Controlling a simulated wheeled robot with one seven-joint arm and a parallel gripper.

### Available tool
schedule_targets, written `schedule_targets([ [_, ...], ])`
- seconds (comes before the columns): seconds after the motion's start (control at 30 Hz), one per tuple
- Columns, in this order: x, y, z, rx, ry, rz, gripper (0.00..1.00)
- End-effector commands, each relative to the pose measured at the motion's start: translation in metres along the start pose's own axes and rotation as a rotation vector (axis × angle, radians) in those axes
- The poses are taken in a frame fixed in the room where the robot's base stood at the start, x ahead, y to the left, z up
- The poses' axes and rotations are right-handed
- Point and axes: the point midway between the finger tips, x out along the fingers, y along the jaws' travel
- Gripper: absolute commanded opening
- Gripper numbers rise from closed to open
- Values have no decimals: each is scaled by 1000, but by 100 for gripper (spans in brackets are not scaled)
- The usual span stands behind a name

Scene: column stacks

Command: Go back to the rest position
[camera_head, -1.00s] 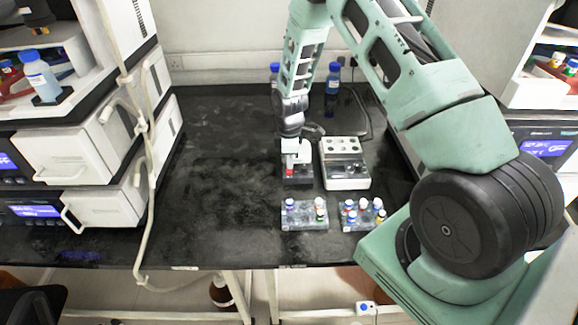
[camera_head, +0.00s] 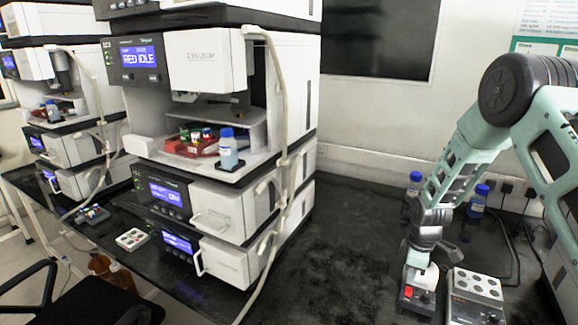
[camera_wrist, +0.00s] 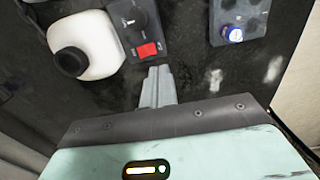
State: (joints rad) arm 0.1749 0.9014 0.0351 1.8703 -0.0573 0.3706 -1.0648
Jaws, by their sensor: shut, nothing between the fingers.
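My gripper shows in the wrist view (camera_wrist: 158,78) with its two fingers together and nothing between them. Below it is a black device with a red switch (camera_wrist: 147,50) and a knob, joined to a rounded white part with a black cup (camera_wrist: 72,62). The fingertips appear just beside the red switch in the picture; whether they touch cannot be told. In the head view my arm reaches down at the right over this small device (camera_head: 408,293). The fingertips are not clearly visible there.
A grey-white block with round wells (camera_head: 476,285) stands right of the device. Two blue-capped bottles (camera_head: 414,183) (camera_head: 478,202) stand behind. Tall stacked instruments (camera_head: 225,200) with a hanging tube fill the left. The bench between (camera_head: 340,250) is clear.

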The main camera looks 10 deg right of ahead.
Motion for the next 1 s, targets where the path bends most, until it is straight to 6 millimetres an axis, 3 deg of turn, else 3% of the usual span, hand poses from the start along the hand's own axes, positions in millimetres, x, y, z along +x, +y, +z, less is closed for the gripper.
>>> schedule_targets([
  [0.17,-50,-43,-46,37,36,-9,0],
  [0.3,-98,-99,-80,84,61,-29,0],
  [0.5,-157,-187,-104,140,75,-54,0],
  [0.67,-194,-259,-102,179,70,-65,0],
  [0.8,-218,-317,-85,214,59,-63,0],
  [1.0,-235,-374,-53,260,42,-46,0],
])
